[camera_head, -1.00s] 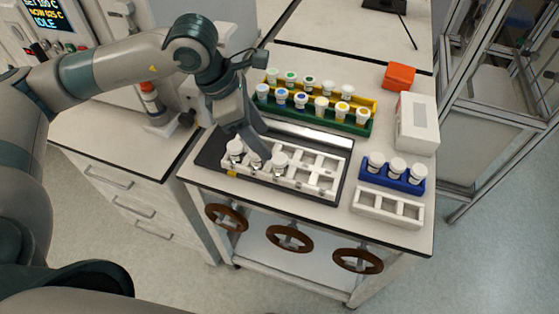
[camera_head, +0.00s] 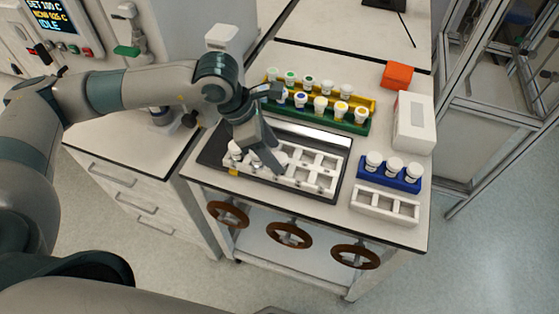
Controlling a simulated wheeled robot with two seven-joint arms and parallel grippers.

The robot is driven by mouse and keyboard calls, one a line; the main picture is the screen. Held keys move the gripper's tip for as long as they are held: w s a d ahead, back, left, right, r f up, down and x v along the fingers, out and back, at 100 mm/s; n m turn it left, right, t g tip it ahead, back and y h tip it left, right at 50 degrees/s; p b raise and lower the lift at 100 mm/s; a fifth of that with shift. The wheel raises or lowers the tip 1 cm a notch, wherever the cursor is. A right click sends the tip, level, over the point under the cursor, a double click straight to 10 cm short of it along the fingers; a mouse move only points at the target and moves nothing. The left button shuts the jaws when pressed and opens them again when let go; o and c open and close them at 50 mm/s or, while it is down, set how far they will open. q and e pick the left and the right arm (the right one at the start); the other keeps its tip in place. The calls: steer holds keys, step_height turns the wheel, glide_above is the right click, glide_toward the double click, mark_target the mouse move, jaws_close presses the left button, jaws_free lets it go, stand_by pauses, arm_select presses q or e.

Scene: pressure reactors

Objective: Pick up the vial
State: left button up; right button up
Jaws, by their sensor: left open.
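White-capped vials stand in the left part of a white rack (camera_head: 316,181) on a black tray (camera_head: 213,152). The leftmost vial (camera_head: 235,151) shows clearly at the rack's left end. The others are partly hidden behind my left gripper (camera_head: 268,163). My left gripper points down over the rack with its jaws open, its fingertips close to these vials. I cannot tell whether the fingers touch a vial. The rack's right slots are empty. My right gripper is not in view.
Behind stand a yellow rack (camera_head: 369,104) and a green rack (camera_head: 352,127) with several vials. At right are a blue rack (camera_head: 389,181) with 3 vials, an empty white rack (camera_head: 386,207), a white box (camera_head: 414,122) and an orange block (camera_head: 397,75).

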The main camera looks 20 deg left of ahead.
mark_target(278, 158)
arm_select(q)
steer(key=shift+p+x, duration=0.7)
steer(key=shift+x, duration=1.05)
steer(key=shift+d, duration=0.1)
steer(key=shift+c, duration=0.3)
steer(key=c, duration=1.1)
